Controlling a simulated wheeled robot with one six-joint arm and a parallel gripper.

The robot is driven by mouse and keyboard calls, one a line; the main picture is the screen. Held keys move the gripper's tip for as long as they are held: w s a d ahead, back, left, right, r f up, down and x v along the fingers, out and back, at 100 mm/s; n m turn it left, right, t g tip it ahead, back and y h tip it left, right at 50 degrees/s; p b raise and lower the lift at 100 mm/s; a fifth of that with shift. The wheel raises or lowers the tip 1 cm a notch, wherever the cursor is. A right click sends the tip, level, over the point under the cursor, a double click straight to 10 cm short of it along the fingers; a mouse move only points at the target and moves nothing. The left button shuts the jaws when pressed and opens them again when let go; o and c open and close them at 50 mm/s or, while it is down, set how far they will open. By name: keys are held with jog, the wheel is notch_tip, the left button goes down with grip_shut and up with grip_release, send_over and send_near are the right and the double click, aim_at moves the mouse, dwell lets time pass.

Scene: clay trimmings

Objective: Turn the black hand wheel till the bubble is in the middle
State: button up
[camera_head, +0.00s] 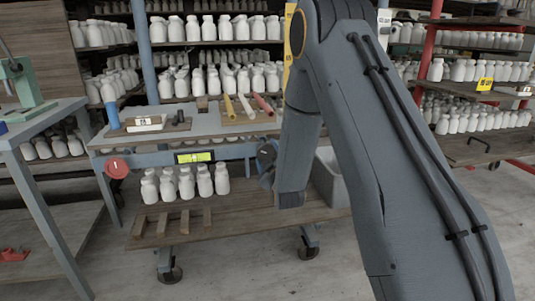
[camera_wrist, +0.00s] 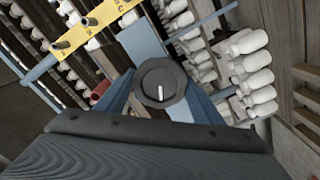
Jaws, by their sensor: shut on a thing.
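The black hand wheel (camera_wrist: 158,78) is round, with a white mark on its face pointing nearly straight up and down in the wrist view. My gripper (camera_wrist: 161,96) has a finger on each side of the wheel and is shut on it. In the head view the wheel (camera_head: 265,155) shows at the right of the bench front, beside my arm, which hides most of my gripper. The yellow-green level vial (camera_head: 195,157) is on the bench's front rail. It has dark marks, but the bubble is too small to make out.
A red round knob (camera_head: 116,167) is at the rail's left end. Several white bottles (camera_head: 185,183) stand on the wooden lower shelf (camera_head: 240,217). A grey bin (camera_head: 328,178) is behind my arm. Yellow, white and red rods lie on the bench top (camera_head: 205,120).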

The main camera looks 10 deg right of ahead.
jog(key=shift+n, duration=1.1)
jog(key=o, duration=1)
jog(key=shift+a, duration=0.1)
jog(key=shift+o, duration=0.2)
jog(key=s+p, duration=0.1)
jog(key=s, duration=0.7)
